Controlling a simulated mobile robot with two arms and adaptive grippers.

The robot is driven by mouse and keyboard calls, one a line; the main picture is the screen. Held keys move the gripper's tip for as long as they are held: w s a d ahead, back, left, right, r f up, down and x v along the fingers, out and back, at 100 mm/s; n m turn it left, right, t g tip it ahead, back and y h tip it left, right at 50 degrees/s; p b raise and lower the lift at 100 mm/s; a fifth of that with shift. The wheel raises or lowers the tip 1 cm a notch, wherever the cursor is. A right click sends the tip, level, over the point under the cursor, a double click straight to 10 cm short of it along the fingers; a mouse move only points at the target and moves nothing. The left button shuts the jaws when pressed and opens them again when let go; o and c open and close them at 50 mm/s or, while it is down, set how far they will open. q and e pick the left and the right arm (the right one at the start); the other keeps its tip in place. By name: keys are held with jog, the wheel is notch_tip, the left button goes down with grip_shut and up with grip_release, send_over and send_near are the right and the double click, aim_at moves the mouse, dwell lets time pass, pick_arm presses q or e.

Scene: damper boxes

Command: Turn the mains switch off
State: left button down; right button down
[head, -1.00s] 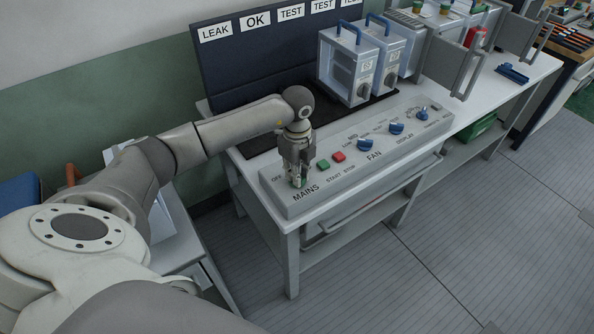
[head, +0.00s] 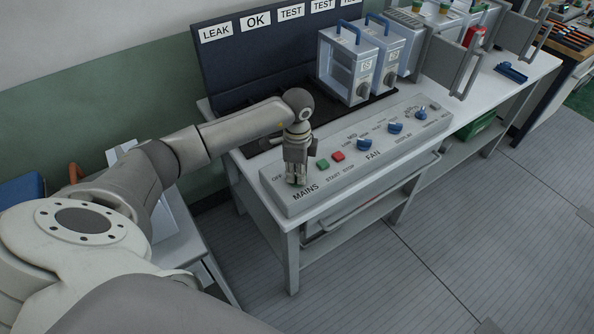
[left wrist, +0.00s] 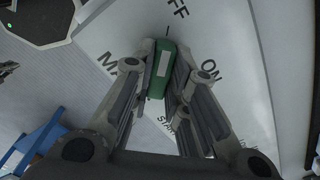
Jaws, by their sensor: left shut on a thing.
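The mains switch is a green handle with a pale stripe (left wrist: 163,68), seen in the left wrist view between the fingers of my left gripper (left wrist: 160,85). One end of the handle points at the tick by the OFF label (left wrist: 177,8); the ON label (left wrist: 213,72) lies to its right. In the head view my left gripper (head: 296,180) is over the left end of the grey control panel (head: 350,165), above the MAINS label, pointing down. It is shut on the switch and hides it there.
On the panel, a green button (head: 323,164) and a red button (head: 338,157) sit close right of the gripper. Blue knobs (head: 364,144) follow further right. Damper boxes with blue handles (head: 350,65) stand behind on the bench. The floor in front is clear.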

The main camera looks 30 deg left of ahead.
pick_arm(q)
jog(key=shift+a+r, duration=0.1)
dwell(0.3)
jog(key=c, duration=1.4)
grip_release()
notch_tip(320, 180, up, 12)
jog(key=shift+f, duration=0.1)
